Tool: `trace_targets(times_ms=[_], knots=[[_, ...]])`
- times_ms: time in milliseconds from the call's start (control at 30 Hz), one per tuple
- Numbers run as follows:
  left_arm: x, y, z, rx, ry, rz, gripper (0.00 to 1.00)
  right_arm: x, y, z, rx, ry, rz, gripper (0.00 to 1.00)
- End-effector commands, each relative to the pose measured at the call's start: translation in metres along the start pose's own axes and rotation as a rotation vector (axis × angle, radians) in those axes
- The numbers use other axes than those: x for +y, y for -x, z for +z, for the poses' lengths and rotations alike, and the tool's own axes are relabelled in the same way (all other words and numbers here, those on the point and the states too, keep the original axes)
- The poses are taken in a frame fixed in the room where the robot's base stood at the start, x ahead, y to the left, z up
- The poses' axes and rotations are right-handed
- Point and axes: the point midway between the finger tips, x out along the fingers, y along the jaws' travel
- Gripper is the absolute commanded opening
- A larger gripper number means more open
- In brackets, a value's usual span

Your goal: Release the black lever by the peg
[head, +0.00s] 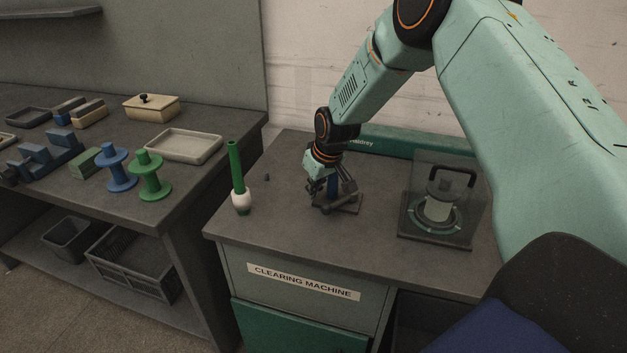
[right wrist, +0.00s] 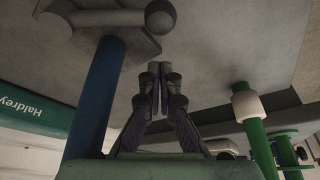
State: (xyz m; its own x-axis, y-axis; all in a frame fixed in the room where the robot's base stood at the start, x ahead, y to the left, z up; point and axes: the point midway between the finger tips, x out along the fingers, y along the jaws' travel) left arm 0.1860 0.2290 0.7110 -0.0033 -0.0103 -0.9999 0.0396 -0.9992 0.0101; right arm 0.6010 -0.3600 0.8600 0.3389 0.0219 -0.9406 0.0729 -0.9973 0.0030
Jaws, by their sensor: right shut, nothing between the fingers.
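The black lever (head: 326,208) sits low on the machine top, partly hidden by my right gripper (head: 335,188). In the right wrist view the lever (right wrist: 105,18) is a dark bar with a round knob at its end, close to the blue peg (right wrist: 97,95). My left gripper is out of view.
A clear-covered unit with a black handle (head: 438,205) is to the right. A green rail (head: 385,142) runs behind. The side bench (head: 215,185) holds spools and trays. The machine top's front is clear.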

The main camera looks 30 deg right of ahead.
Motion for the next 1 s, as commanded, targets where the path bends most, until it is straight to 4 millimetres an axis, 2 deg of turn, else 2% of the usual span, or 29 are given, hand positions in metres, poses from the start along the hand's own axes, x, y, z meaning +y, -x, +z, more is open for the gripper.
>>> trace_targets(times_ms=[33, 300, 1000], knots=[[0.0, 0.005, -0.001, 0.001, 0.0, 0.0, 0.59, 0.0, 0.005, 0.004, 0.003, 0.0, -0.001, 0.0], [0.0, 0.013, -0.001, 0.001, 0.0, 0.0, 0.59, 0.0, 0.008, 0.024, 0.003, 0.0, 0.0, 0.0], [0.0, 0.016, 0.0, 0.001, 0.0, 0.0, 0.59, 0.001, 0.009, 0.029, 0.004, -0.006, 0.001, 0.0]])
